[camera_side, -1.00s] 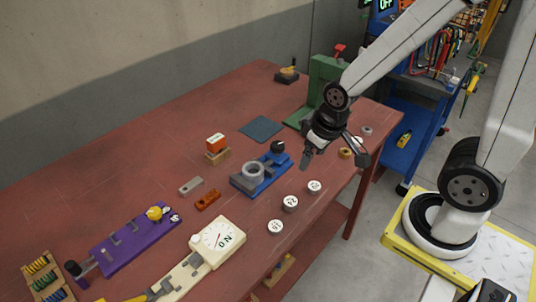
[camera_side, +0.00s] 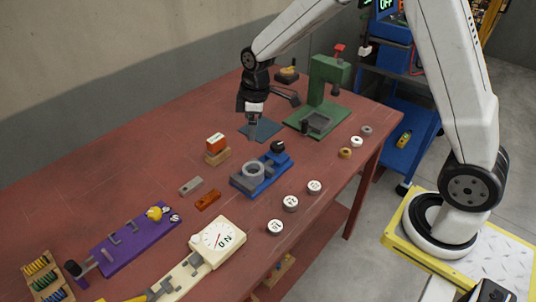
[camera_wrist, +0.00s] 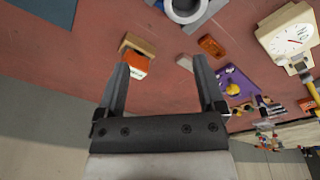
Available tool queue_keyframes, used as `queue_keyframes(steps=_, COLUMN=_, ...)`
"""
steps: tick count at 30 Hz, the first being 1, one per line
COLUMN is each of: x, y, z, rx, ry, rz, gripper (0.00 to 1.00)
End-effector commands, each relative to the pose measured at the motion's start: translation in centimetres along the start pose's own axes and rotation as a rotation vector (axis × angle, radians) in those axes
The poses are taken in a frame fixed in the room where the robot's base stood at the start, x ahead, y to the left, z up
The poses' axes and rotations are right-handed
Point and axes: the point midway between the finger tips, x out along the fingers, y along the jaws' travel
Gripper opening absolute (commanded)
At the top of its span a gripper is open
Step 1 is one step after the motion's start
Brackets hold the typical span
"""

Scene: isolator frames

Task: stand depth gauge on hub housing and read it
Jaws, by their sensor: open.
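A light grey ring-shaped part, which looks like the hub housing (camera_side: 253,170), sits in a blue fixture (camera_side: 271,178) at the table's middle. Part of the ring shows at the top of the wrist view (camera_wrist: 186,14). An orange and white block (camera_side: 216,142), possibly the depth gauge, rests on a wooden block (camera_side: 217,157) left of and behind the ring. It also shows in the wrist view (camera_wrist: 134,64), nearer the left finger. My gripper (camera_side: 254,134) points down above the table, behind the ring and right of the orange and white block. It is open and empty.
A teal mat (camera_side: 262,129) lies behind my gripper, with a green press (camera_side: 322,90) to the right. Several white discs (camera_side: 290,203) line the front edge. A grey block (camera_side: 190,186), an orange block (camera_side: 208,199) and a white dial tester (camera_side: 218,238) lie left and nearer. The back-left table is bare.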

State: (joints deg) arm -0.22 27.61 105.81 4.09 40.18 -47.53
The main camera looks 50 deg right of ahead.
Motion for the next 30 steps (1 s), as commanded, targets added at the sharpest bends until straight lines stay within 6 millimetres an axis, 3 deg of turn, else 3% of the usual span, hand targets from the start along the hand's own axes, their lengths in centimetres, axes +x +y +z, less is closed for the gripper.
queue_keyframes(steps=15, x=3.9, y=5.8, z=-7.2, rx=-0.559, ry=0.005, rz=-0.099, gripper=0.88)
queue_keyframes(steps=22, x=5.2, y=7.0, z=-8.9, rx=-0.735, ry=0.021, rz=-0.13, gripper=0.88)
queue_keyframes(steps=30, x=5.5, y=7.3, z=-9.3, rx=-0.785, ry=0.026, rz=-0.137, gripper=0.88)
